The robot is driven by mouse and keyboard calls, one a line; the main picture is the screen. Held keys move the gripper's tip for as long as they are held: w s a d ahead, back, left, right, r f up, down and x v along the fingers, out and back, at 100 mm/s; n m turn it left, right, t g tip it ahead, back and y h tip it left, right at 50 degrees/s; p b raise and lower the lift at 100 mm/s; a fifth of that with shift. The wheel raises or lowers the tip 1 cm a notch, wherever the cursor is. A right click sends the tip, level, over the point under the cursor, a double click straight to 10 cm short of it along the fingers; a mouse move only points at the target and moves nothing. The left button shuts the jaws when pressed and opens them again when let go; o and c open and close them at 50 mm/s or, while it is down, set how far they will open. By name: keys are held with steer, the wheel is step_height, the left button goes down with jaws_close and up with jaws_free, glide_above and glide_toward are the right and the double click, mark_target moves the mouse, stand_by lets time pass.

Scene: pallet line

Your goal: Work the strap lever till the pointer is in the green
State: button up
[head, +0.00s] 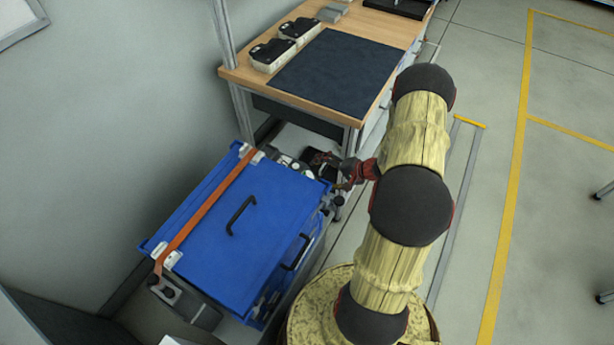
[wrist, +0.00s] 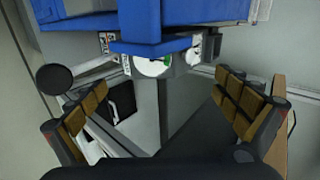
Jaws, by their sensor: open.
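The strap lever, a pale bar with a round black knob (wrist: 54,78), sticks out to the left below the blue case in the wrist view. A round white dial with a green part (wrist: 152,67) sits right of it, its top cut off by the blue edge; I cannot make out its pointer. The orange strap (head: 205,208) runs over the blue case (head: 262,215) in the head view. My gripper (wrist: 160,84) is open and empty, its fingers spread wide below the dial. The knob lies beyond the left finger, apart from it. In the head view my gripper (head: 335,166) is beside the case's back right corner.
A wooden workbench (head: 240,74) with a dark mat (head: 335,72) and pale-and-black containers (head: 272,54) stands behind the case. A grey wall (head: 90,140) runs along the left. Open floor with yellow lines (head: 506,200) lies to the right.

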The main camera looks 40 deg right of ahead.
steer(key=p+v, duration=0.2)
steer(key=v, duration=0.8)
